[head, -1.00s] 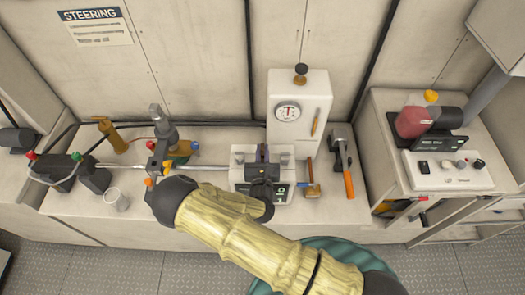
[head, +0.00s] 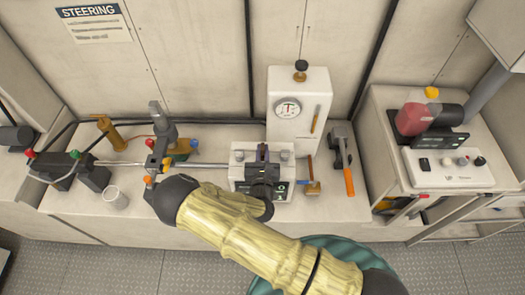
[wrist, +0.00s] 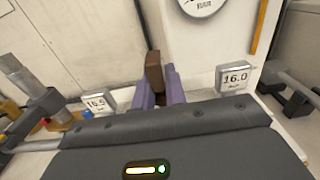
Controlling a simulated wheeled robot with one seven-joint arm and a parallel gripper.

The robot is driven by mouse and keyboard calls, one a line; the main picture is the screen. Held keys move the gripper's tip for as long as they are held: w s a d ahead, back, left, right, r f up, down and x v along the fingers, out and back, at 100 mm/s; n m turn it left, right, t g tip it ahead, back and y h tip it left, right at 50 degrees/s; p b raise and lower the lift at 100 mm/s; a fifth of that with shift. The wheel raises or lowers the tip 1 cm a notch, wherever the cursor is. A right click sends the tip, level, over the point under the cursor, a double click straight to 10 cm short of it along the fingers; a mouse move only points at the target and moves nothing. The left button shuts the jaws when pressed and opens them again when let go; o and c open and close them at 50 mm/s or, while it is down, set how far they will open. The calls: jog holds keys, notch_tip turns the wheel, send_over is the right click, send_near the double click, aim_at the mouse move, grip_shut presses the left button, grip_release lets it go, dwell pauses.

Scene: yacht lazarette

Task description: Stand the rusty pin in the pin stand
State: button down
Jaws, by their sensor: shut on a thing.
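The rusty pin (wrist: 154,72) is a brown, block-ended piece between the purple fingers of my gripper (wrist: 160,88) in the wrist view. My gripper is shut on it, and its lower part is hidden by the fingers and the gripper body. In the head view my gripper (head: 262,154) is over a low white box (head: 240,174) on the bench. This box may be the pin stand. It carries two grey blocks, labelled 16.5 (wrist: 97,103) and 16.0 (wrist: 234,77) in the wrist view, one on each side of the fingers. I cannot tell whether the pin touches the box.
A tall white cabinet with a dial (head: 311,105) stands right behind the box. A metal rod mechanism (head: 160,140) and a clear cup (head: 115,198) are to the left.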

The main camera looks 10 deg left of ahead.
jog(key=shift+s+f+b, duration=0.15)
jog(key=shift+f+b, duration=0.15)
jog(key=shift+f, duration=0.25)
dwell(0.4)
jog(key=shift+s+d+f, duration=0.1)
jog(key=shift+f, duration=0.25)
jog(key=shift+s+f+b, duration=0.2)
jog(key=shift+f+b, duration=0.25)
jog(key=shift+b, duration=0.1)
dwell(0.5)
jog(key=shift+r, duration=0.2)
jog(key=r+p, duration=0.1)
jog(key=p, duration=0.1)
jog(key=w+r+p, duration=0.1)
jog(key=shift+r+p, duration=0.35)
notch_tip(320, 180, up, 2)
jog(key=shift+r+p, duration=0.2)
jog(key=shift+p, duration=0.8)
jog(key=shift+a+f, duration=0.15)
jog(key=shift+a, duration=0.05)
jog(key=shift+s, duration=0.65)
